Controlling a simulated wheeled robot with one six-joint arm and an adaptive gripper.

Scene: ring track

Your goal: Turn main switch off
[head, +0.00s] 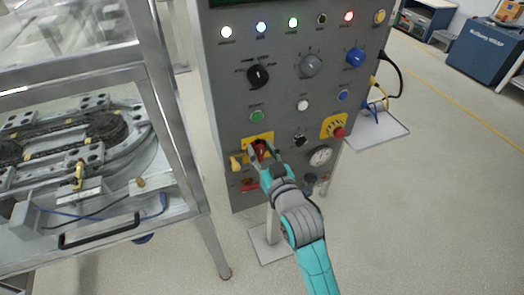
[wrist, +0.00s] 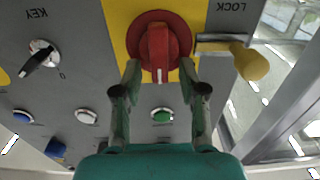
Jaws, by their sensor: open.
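The main switch appears to be the red rotary knob (head: 261,148) on a yellow plate, low on the grey control panel. In the wrist view, which shows the panel upside down, the red knob (wrist: 158,42) has a raised grip with a white mark at its lower end. My gripper (head: 264,157) is at the knob. In the wrist view my gripper (wrist: 160,76) is open, with one fingertip on each side of the knob's lower part. I cannot tell whether the fingertips touch it.
A lever with a yellow end (wrist: 250,62) sits beside the knob, by the LOCK label. A key switch (wrist: 43,55) and a green button (wrist: 162,115) are nearby. A red emergency button (head: 338,131) and a gauge (head: 320,156) are to the right. A metal-framed machine (head: 150,90) stands left.

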